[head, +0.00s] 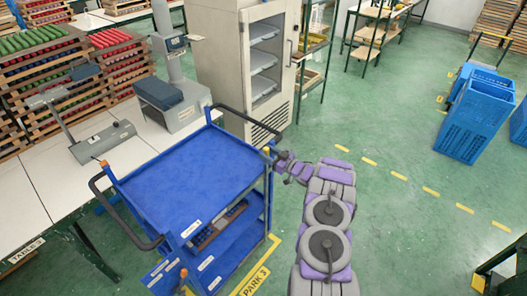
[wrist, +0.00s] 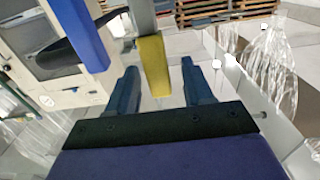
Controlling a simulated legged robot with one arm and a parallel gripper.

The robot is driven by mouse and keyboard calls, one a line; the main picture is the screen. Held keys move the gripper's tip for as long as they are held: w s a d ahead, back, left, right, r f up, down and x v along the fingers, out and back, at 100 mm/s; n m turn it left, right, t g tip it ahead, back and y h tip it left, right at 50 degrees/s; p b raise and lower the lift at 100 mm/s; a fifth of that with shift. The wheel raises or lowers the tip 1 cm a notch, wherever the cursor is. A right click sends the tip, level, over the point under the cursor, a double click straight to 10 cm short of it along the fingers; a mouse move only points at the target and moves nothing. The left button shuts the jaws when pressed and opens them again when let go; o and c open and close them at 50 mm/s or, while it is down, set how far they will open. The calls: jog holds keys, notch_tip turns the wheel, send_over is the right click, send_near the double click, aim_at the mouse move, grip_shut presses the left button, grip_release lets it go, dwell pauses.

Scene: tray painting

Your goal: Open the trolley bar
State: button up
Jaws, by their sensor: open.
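The blue trolley (head: 190,165) stands below centre in the head view, with black handles at its left and far right. In the wrist view, a grey bar with a yellow end (wrist: 153,65) shows between the two fingers of my gripper (wrist: 160,82). I take it to be the trolley bar. The fingers are spread, with visible gaps either side of the yellow end; I see no clear contact. A blue trolley post (wrist: 80,35) is to the left. In the head view my gripper (head: 277,157) is at the trolley's right side, too small to show its fingers clearly.
A lower trolley shelf holds a crate (head: 220,227) of small items. A white table (head: 100,155) with scales is left. A tall cabinet (head: 250,65) stands behind the trolley. Blue crates (head: 465,125) stand far right. The green floor (head: 415,200) right of my arm is mostly clear.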

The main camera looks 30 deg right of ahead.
jog(key=v, duration=1.4)
jog(key=shift+p, duration=0.45)
jog(key=shift+w+d, duration=0.1)
jog(key=shift+d, duration=0.05)
